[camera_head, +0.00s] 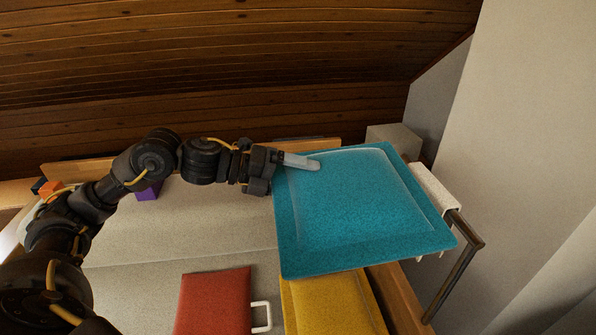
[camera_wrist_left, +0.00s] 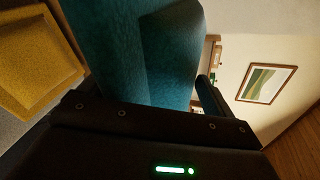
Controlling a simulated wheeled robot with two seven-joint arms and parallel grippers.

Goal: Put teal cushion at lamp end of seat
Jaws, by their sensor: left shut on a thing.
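The teal cushion (camera_head: 350,205) is a flat square with a raised middle, at the right end of the pale seat (camera_head: 210,225) in the head view. My left gripper (camera_head: 302,162) is shut on its upper left edge. The cushion appears raised and overlaps the yellow cushion (camera_head: 330,305) in this view; its height above the seat is unclear. In the left wrist view the teal cushion (camera_wrist_left: 125,45) fills the space by the jaws. I cannot make out a lamp; a bright patch shows at the far left. My right gripper is out of view.
A red cushion (camera_head: 212,300) with a white handle (camera_head: 262,317) lies at the front. A dark rail (camera_head: 455,265) and a pale draped piece (camera_head: 436,187) stand at the right, close to the teal cushion. A purple block (camera_head: 149,192) is behind my left arm. The seat's middle is clear.

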